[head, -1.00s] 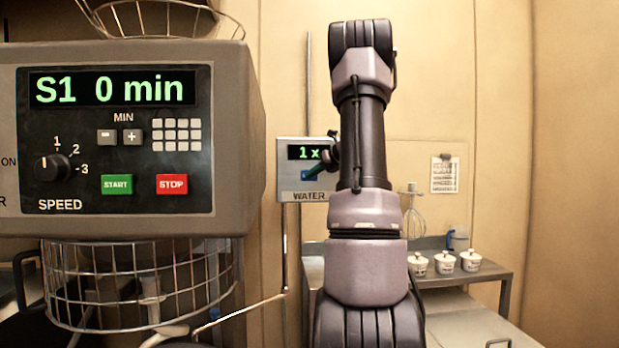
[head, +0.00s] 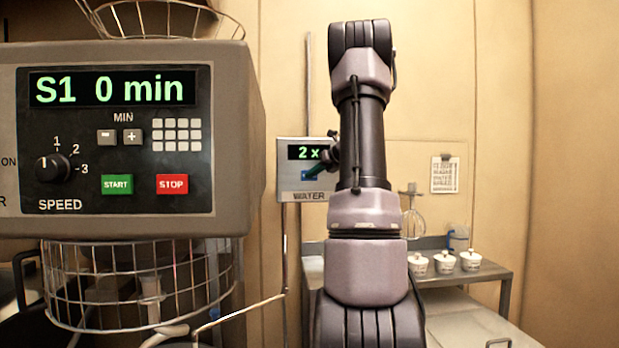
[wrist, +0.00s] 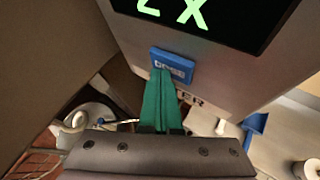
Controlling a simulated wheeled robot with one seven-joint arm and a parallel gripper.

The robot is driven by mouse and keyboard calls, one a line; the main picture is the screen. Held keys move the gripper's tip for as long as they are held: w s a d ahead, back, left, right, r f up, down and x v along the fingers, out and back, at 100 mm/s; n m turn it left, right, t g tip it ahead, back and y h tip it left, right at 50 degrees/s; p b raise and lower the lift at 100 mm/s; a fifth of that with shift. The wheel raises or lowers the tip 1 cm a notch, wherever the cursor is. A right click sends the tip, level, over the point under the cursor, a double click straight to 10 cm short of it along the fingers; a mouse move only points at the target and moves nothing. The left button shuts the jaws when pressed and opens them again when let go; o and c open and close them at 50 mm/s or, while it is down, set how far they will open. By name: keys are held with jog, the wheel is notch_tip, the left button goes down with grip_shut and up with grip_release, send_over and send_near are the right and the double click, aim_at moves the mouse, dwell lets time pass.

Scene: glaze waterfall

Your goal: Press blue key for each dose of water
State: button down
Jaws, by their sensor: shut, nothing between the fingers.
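The grey water box (head: 289,183) hangs on the back wall, with "WATER" under it. Its display (head: 304,152) reads "2 x" in green. The blue key (wrist: 172,65) sits below the display and bears pale lettering. My gripper (wrist: 161,75) has green fingers that are shut with nothing between them. Their tips are at the lower edge of the blue key in the wrist view; whether they touch it I cannot tell. In the head view my arm partly covers the right side of the box, and the green fingertips (head: 312,173) show in front of the key.
A mixer panel (head: 120,217) reading "S1 0 min" fills the left, with a wire guard (head: 60,285) below it. A side table (head: 497,273) at the right carries several white lidded pots (head: 444,264). A whisk and a paper sheet (head: 445,175) are behind.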

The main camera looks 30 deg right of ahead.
jog(key=shift+s+a, duration=0.3)
jog(key=shift+s, duration=0.3)
jog(key=shift+s+a, duration=0.35)
jog(key=shift+s, duration=0.4)
jog(key=shift+s+a, duration=0.4)
jog(key=shift+s, duration=0.35)
jog(key=shift+s+a, duration=0.35)
jog(key=shift+s, duration=0.4)
dwell(2.7)
jog(key=s, duration=0.1)
jog(key=s+a, duration=0.1)
jog(key=s, duration=0.1)
jog(key=shift+s+a, duration=0.2)
jog(key=shift+a, duration=0.1)
jog(key=w+d, duration=0.3)
jog(key=w, duration=0.5)
jog(key=shift+d, duration=0.4)
dwell(0.7)
